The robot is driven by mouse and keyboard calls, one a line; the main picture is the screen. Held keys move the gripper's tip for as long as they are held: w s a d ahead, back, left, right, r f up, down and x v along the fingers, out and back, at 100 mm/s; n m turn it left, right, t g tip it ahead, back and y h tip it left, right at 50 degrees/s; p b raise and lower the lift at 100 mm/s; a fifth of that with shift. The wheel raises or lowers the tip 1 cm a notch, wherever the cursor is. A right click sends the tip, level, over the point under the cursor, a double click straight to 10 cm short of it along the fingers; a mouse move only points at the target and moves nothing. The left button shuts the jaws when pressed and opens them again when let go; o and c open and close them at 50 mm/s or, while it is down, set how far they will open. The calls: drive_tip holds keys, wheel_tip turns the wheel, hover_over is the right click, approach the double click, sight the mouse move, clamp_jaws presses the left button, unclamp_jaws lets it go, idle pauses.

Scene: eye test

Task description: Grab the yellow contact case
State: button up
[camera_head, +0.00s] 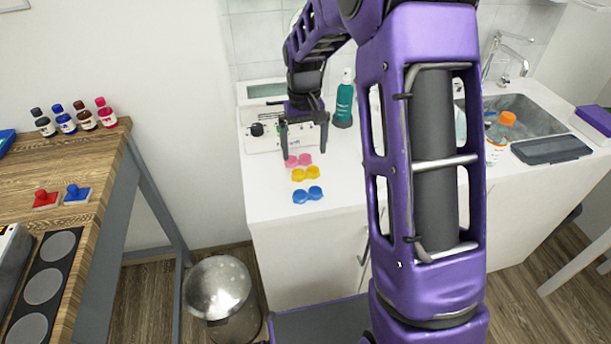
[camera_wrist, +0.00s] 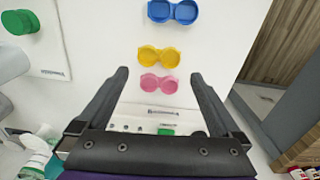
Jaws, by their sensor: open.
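The yellow contact case (camera_head: 305,174) lies on the white counter, between a pink case (camera_head: 298,160) and a blue case (camera_head: 307,195). In the wrist view the yellow case (camera_wrist: 159,57) has two round wells and lies beyond my fingertips, roughly centred between them. The pink case (camera_wrist: 159,83) is nearer and lies between the fingertips in that picture. The blue case (camera_wrist: 173,12) is farthest, at the top edge. My gripper (camera_head: 304,148) is open and empty, pointing down above the counter by the pink case; it also shows in the wrist view (camera_wrist: 158,76). Its exact height is unclear.
A white device (camera_head: 262,142) stands behind my gripper, with a green bottle (camera_head: 344,100) to its right. A sink (camera_head: 520,115) and an orange-capped bottle (camera_head: 498,135) are farther right. A wooden table (camera_head: 95,160) is at left. The counter around the blue case is clear.

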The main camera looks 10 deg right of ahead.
sight(305, 174)
wheel_tip(305, 174, down, 7)
drive_tip(key=shift+s+d+r, duration=0.1)
drive_tip(key=shift+s+r, duration=0.05)
drive_tip(key=shift+r, duration=0.05)
idle(0.3)
drive_tip(key=c, duration=1)
drive_tip(key=shift+o, duration=0.2)
drive_tip(key=shift+r, duration=0.1)
